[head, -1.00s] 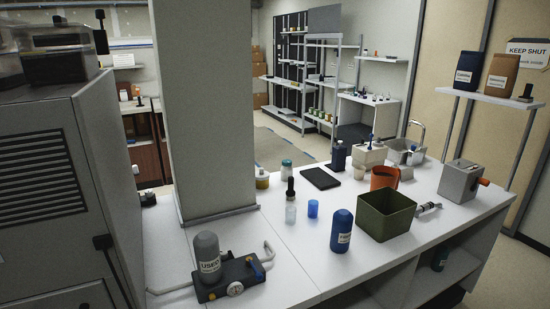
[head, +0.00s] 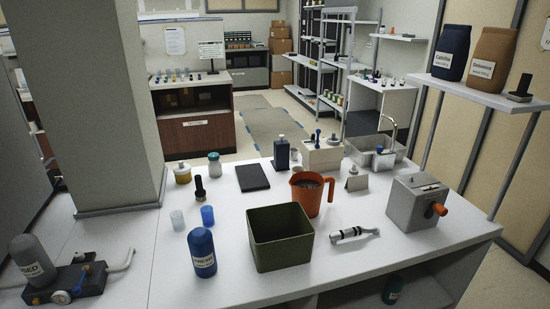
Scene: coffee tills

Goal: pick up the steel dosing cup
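I cannot make out a steel dosing cup for certain. Neither looks like steel. A silver tool with black bands (head: 355,235) lies right of the green bin. The insides of the green bin (head: 280,238) and of the steel sink (head: 362,156) are partly hidden. Neither of my grippers is in view.
An orange jug (head: 307,198) stands behind the bin, a blue bottle (head: 203,252) left of it. A grey box with an orange handle (head: 415,201) stands at right. A pillar (head: 95,100) rises at left. A white shelf (head: 460,92) overhangs the right. Open floor (head: 275,128) lies beyond.

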